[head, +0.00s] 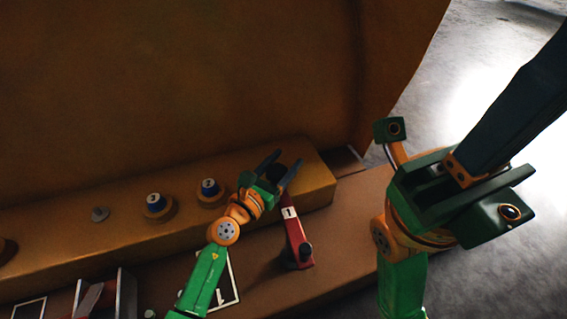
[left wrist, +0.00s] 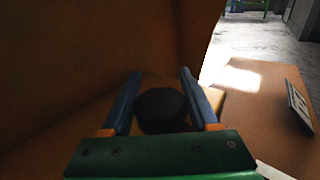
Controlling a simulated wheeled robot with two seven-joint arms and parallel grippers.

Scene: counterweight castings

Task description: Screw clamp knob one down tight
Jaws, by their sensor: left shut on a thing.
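Clamp knob one is a dark round knob. It shows between my left gripper's fingers in the left wrist view (left wrist: 162,109) and, partly, in the head view (head: 276,173). My left gripper (head: 279,170) is shut on it, with one blue finger on each side, over the right end of the brown ledge. A red clamp bar (head: 293,233) with a white label "1" slopes from below this gripper toward a dark post at its lower end. Whether the knob touches the clamp is hidden. My right gripper (head: 515,110) is large and close to the camera at the right, apart from the clamp; its finger gap is unclear.
Two blue numbered knobs (head: 209,187) (head: 155,201) stand on round bases along the ledge (head: 112,242). A grey disc (head: 99,214) lies farther left. A high brown wall (head: 180,80) rises behind. A numbered card (head: 220,296) and a metal-sided holder (head: 122,293) are at the front.

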